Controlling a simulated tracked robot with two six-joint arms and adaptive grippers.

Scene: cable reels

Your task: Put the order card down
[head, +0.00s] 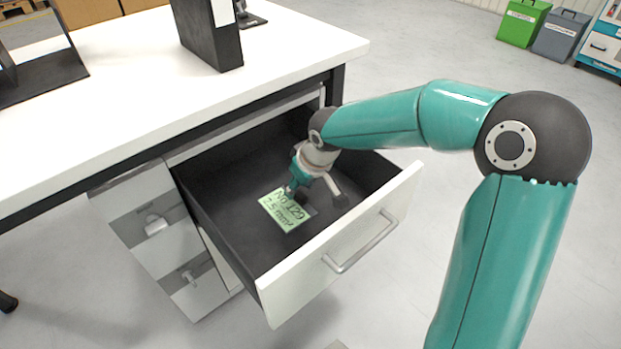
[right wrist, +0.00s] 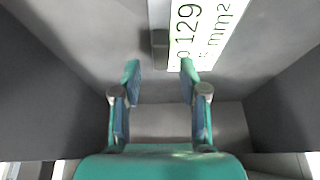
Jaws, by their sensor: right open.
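The order card (head: 285,210) is pale green with dark writing that reads No 129. It lies in the open drawer, on or close to its dark floor. My right gripper (head: 316,193) points down into the drawer with its fingers spread, at the card's far right side. In the right wrist view the open fingers (right wrist: 160,72) have empty space between them. The card (right wrist: 200,28) shows there just beyond the fingertips, partly cut off by the top edge. My left gripper is not in view.
The drawer (head: 375,222) has a white front with a bar handle and dark side walls close around my right gripper. A white desk top (head: 130,75) is above it, with a black binder (head: 208,40). A small dark block (right wrist: 160,50) shows beside the card.

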